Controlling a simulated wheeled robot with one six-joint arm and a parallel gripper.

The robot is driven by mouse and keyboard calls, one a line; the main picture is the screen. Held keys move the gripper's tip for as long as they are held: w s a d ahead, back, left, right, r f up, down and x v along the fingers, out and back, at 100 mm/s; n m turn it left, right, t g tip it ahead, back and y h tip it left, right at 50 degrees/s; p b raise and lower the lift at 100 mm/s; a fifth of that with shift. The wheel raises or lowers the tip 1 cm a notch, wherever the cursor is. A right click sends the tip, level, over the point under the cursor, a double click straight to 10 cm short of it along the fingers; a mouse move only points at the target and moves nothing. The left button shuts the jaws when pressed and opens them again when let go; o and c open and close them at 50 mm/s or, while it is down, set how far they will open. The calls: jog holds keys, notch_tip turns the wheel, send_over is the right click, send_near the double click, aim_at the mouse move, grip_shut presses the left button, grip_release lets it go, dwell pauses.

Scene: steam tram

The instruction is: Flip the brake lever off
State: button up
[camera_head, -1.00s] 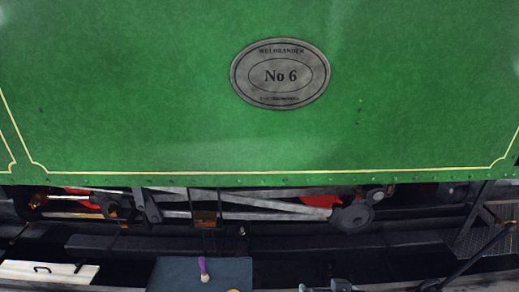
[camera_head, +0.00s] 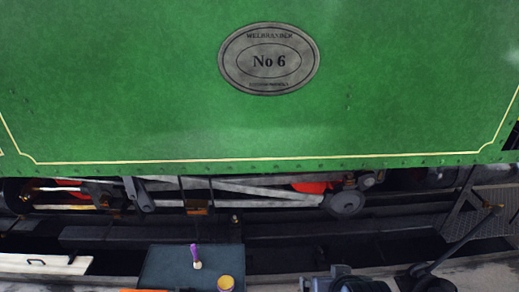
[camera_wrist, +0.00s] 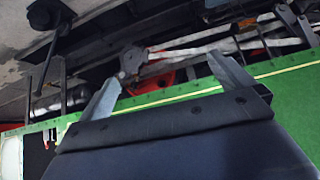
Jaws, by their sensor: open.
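A long black lever (camera_head: 458,241), which looks like the brake lever, leans up to the right from a dark base at the lower right of the head view. Its knob end shows in front of a metal step. In the wrist view, a dark rod with a round base (camera_wrist: 48,50) at the upper left seems to be the same lever. My gripper (camera_wrist: 163,68) is open and empty in the wrist view. Its two grey fingers stand wide apart in front of the green side panel. The lever is outside the fingers, to their left, and not touched.
The green tram side (camera_head: 150,90) with its oval No 6 plate (camera_head: 269,59) fills the upper head view. Rods and wheels run below it. A white board (camera_head: 45,264) lies at left.

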jog(key=shift+d, duration=0.45)
